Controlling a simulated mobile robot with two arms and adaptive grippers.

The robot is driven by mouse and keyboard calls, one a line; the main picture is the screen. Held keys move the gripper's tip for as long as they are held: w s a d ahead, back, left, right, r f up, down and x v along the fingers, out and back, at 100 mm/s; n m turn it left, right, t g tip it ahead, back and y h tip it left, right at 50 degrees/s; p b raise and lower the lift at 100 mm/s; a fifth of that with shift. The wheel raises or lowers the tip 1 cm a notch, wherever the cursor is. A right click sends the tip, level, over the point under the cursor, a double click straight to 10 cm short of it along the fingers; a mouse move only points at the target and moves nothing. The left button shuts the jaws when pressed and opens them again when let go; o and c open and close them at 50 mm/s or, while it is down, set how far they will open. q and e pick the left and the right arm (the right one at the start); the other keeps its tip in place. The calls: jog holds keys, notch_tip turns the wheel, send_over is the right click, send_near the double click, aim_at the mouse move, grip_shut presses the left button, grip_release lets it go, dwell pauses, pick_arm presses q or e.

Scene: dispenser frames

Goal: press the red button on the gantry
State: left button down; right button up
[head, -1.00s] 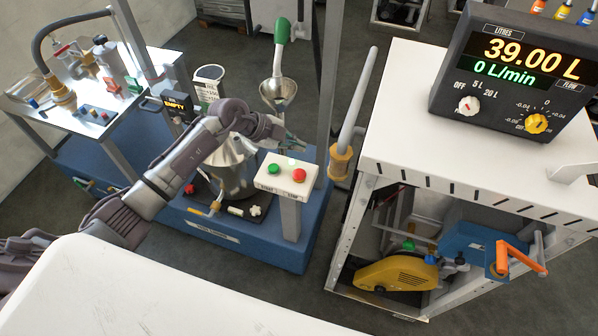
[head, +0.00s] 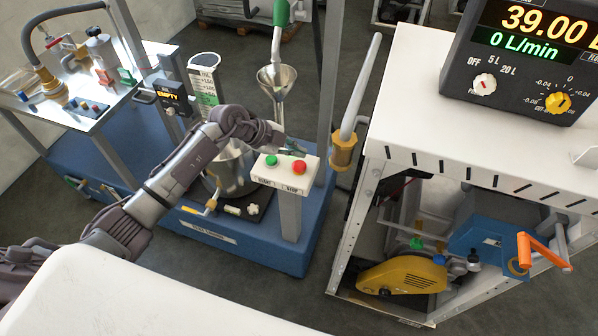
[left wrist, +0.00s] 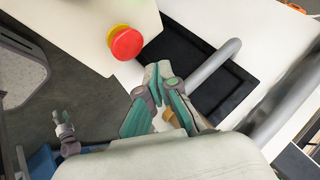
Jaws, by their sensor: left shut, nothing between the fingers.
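The red button (head: 299,167) sits on the right of a pale box on a grey post, above a label that seems to read STOP. A green button (head: 271,160) is to its left. My left gripper (head: 295,147) is just behind the box, close to the red button in the picture. In the left wrist view the red button (left wrist: 126,43) shows as a red mushroom head on a yellow collar. The closed, empty fingertips (left wrist: 157,76) are below and right of it, with a visible gap.
A grey pipe with a brass fitting (head: 343,150) rises right of the buttons. A white cabinet (head: 420,130) with a litre display (head: 530,50) is farther right.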

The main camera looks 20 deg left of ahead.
aim_at(304, 164)
pick_arm(q)
jog(key=shift+f, duration=0.95)
jog(key=shift+f, duration=0.1)
dwell(0.6)
jog(key=shift+f, duration=0.35)
jog(key=shift+f+b, duration=0.3)
jog(key=shift+f, duration=0.2)
dwell(0.6)
jog(key=shift+r, duration=0.1)
jog(key=shift+r+p, duration=0.85)
jog(key=shift+p, duration=0.3)
